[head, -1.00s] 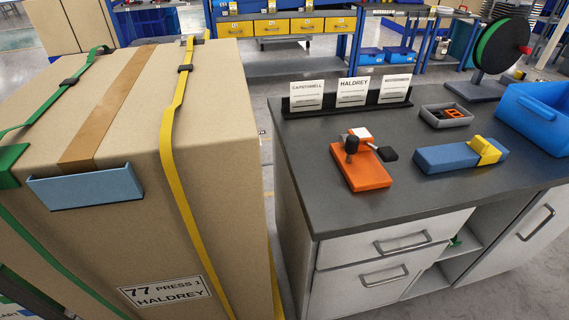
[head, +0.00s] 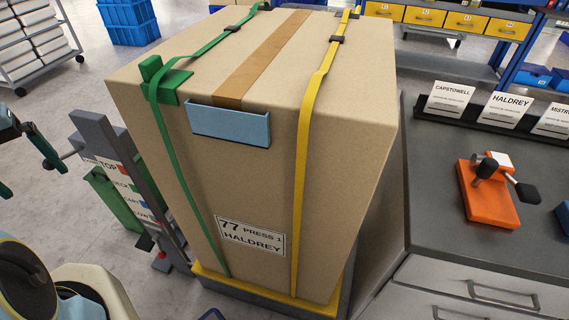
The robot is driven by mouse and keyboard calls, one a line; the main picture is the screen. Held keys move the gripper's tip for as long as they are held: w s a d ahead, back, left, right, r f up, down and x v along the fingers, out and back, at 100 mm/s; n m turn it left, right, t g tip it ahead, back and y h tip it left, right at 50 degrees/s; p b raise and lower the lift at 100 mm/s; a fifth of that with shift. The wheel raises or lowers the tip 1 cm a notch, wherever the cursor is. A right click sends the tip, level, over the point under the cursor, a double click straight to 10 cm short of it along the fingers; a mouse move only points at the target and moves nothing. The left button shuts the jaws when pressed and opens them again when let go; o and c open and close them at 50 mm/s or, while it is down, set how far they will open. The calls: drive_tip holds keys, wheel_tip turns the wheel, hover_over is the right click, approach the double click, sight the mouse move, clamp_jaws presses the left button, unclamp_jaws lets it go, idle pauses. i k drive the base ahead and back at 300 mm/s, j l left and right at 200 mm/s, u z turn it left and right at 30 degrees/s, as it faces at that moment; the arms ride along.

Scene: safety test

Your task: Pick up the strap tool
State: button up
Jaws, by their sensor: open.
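An orange tool (head: 488,191) with a black knob, a dark lever and a pale block lies on the dark worktop at the right. It looks like the strap tool, though no label on it confirms this. My gripper (head: 34,178) shows partly at the left edge, with its dark fingers apart and nothing between them. It is far from the orange tool, with the big carton between them. A blue tool (head: 563,214) is cut off by the right edge.
A tall carton (head: 340,150) with a green strap (head: 165,135) and a yellow strap (head: 304,130) stands on a yellow-edged base. A grey post with labels (head: 125,170) stands left of it. Name cards (head: 505,108) stand behind the orange tool. Floor at the left is partly open.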

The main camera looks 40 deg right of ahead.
sight(487, 199)
drive_tip(key=k+l+z, duration=0.15)
drive_tip(key=k+l, duration=0.15)
drive_tip(key=k+l+z, duration=0.2)
drive_tip(key=l, duration=0.25)
drive_tip(key=k+l+z, duration=0.15)
drive_tip(key=k+l, duration=0.2)
drive_tip(key=k+l+z, duration=0.2)
drive_tip(key=l, duration=0.3)
